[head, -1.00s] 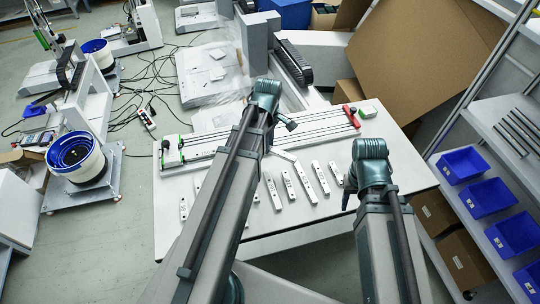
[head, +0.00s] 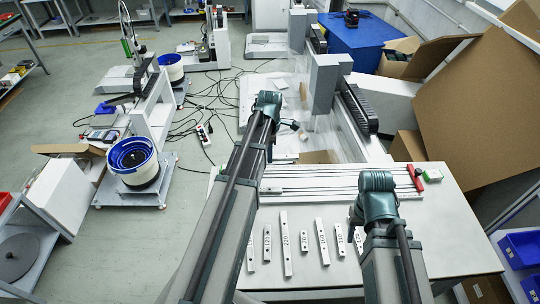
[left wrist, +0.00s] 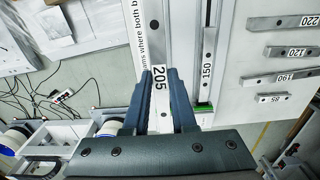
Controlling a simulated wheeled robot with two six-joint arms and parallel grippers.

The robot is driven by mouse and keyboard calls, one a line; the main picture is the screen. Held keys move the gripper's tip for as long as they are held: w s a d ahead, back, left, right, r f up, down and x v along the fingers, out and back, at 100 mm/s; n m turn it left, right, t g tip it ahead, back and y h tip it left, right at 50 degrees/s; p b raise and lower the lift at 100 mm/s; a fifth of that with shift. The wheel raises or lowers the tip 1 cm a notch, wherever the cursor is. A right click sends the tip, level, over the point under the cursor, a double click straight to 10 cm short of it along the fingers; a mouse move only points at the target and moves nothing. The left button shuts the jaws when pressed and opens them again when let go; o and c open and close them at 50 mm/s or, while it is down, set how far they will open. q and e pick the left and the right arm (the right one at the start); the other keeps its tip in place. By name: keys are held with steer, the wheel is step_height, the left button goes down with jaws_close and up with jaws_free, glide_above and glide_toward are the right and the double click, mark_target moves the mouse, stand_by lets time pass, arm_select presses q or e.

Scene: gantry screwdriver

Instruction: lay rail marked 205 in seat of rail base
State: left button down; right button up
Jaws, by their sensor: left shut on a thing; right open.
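My left gripper (left wrist: 165,75) is shut on the pale rail marked 205 (left wrist: 158,80) in the left wrist view. Beneath it is a white printed plate; I cannot tell whether the rail touches it. In the head view my left gripper (head: 267,100) is beyond the table's far left, and the held rail is not clear there. The long rail base (head: 335,181) lies along the table's far side, partly hidden by my left arm. A rail marked 150 (left wrist: 207,72) lies lengthwise near the green block (left wrist: 204,107). My right gripper (head: 354,214) is open near the loose rails.
Several loose rails, one shown here (head: 286,243), lie spaced on the white table (head: 440,230). A grey gantry machine (head: 325,85) stands behind. Blue bins (head: 522,250) are right.

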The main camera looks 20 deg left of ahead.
mark_target(270, 174)
arm_select(q)
step_height(270, 174, down, 7)
steer(key=b, duration=0.7)
steer(key=shift+r, duration=0.1)
arm_select(e)
step_height(270, 174, down, 7)
steer(key=shift+r, duration=0.1)
arm_select(q)
steer(key=shift+f+b, duration=0.4)
steer(key=shift+f, duration=0.1)
arm_select(e)
steer(key=shift+f, duration=0.5)
arm_select(q)
steer(key=c, duration=0.6)
jaws_free()
steer(key=shift+c, duration=0.2)
steer(key=shift+r, duration=0.15)
arm_select(e)
steer(key=shift+r, duration=0.1)
arm_select(q)
step_height(270, 174, up, 14)
steer(key=p, duration=1.3)
steer(key=shift+f+p, duration=0.2)
steer(key=shift+p, duration=0.2)
arm_select(e)
step_height(270, 174, up, 14)
steer(key=shift+f, duration=0.2)
